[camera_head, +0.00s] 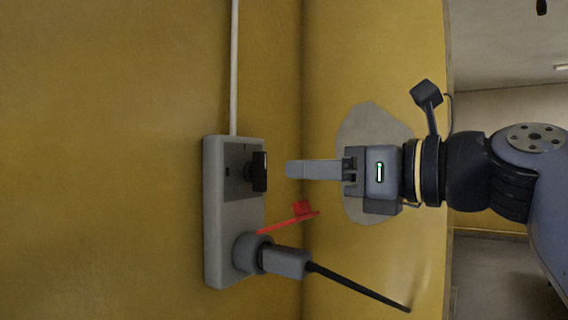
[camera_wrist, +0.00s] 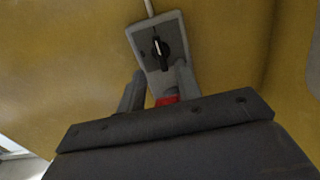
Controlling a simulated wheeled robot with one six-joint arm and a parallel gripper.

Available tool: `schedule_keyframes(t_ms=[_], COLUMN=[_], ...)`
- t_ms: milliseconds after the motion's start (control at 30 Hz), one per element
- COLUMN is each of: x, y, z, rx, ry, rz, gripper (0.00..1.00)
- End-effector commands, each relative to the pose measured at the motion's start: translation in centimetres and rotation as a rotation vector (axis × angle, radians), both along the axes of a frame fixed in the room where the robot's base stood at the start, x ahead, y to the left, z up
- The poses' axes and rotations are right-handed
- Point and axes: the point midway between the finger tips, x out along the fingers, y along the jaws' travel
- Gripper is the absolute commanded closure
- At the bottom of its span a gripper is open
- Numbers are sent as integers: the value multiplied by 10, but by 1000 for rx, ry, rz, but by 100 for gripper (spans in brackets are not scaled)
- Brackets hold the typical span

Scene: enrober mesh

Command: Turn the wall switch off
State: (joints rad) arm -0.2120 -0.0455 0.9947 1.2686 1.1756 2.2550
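The wall switch is a grey box (camera_head: 215,210) on the yellow wall with a dark face plate and a black rotary knob (camera_head: 260,171). In the wrist view the box (camera_wrist: 148,33) is beyond my fingers, and its knob (camera_wrist: 158,48) runs roughly along the box's length. My gripper (camera_head: 290,169) points left at the knob, a short gap away and not touching it. In the wrist view the gripper's two fingers (camera_wrist: 158,78) stand apart with nothing between them, so it is open. The lower part of the box is partly hidden behind my gripper there.
A grey plug (camera_head: 285,262) with a black cable sits in the socket at the box's lower end. A red tag (camera_head: 301,211) sticks out just above it, close below my fingers. A white conduit (camera_head: 234,70) runs up from the box. The space left of the box is bare wall.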

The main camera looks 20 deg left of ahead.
Motion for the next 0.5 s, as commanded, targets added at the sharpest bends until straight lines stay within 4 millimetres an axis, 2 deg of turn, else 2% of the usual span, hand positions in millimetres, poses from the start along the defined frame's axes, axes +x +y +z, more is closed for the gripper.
schedule_keyframes(t_ms=[300,500], x=[12,17], y=[45,60], z=[1,1], rx=[-2,-1], ry=[1,-1], rz=[4,0], gripper=[67,67])
